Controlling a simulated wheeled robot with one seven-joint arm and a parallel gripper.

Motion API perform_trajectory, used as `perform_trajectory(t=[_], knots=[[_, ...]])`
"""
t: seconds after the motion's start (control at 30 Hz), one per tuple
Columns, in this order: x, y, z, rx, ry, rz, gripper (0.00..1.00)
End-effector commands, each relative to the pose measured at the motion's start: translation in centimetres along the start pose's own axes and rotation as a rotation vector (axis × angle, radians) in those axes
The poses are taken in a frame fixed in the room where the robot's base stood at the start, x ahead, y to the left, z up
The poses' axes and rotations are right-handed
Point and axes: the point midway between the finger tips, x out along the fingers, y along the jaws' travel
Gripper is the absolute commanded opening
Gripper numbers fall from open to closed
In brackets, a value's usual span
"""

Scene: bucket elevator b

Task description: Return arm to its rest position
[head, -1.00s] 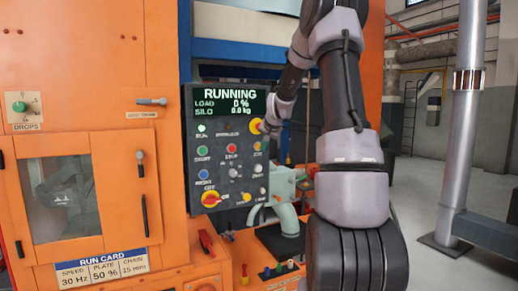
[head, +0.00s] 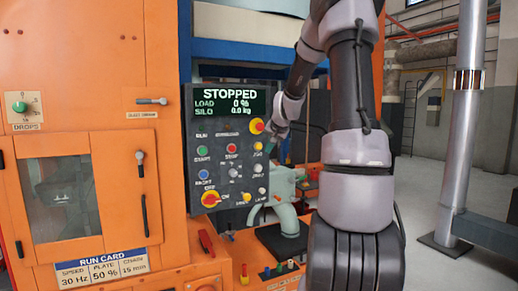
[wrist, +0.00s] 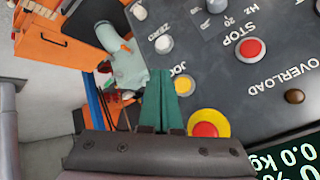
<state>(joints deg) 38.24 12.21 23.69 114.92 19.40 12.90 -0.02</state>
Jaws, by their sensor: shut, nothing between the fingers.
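My arm (head: 357,150) reaches up and bends over toward the dark control panel (head: 222,165) on the orange machine. My gripper (head: 271,143) is at the panel's right edge, beside the red emergency button on its yellow base (head: 257,126) and the yellow JOG button (head: 258,146). In the wrist view my gripper's green fingers (wrist: 165,98) are together with nothing between them, next to the JOG button (wrist: 183,85) and the red-and-yellow emergency button (wrist: 208,125). I cannot tell whether they touch the panel. The display (head: 231,101) reads STOPPED, load 0 %, silo 0.0 kg.
A grey-green curved pipe (head: 288,215) and small coloured knobs lie below the panel. An orange cabinet with a window (head: 64,197) is at left. A metal post (head: 462,120) and railing stand at right. Open floor (head: 415,185) shows between the arm and the post.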

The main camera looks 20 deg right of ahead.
Motion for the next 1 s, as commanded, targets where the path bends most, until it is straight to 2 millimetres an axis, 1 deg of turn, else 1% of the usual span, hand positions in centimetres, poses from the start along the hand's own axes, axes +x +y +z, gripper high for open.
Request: perform_trajectory(t=[0.37,0.47,0.57,0.67,0.7,0.73,0.83,0.93,1.0], knots=[[0.0,-0.1,0.0,-0.001,0.0,0.0,0.0],[-0.9,-0.7,0.6,-0.016,-0.005,-0.001,0.0],[-3.4,-2.3,2.2,-0.057,-0.02,-0.001,0.0],[-7.5,-4.1,5.2,-0.111,-0.046,0.0,0.0],[-9.3,-4.7,6.5,-0.132,-0.057,0.0,0.0],[-10.8,-5.0,7.5,-0.148,-0.066,-0.001,0.0],[-15.2,-5.7,11.0,-0.189,-0.094,-0.006,0.0],[-19.5,-5.5,14.5,-0.22,-0.122,-0.017,0.0],[-22.3,-5.0,17.0,-0.236,-0.143,-0.029,0.0]])
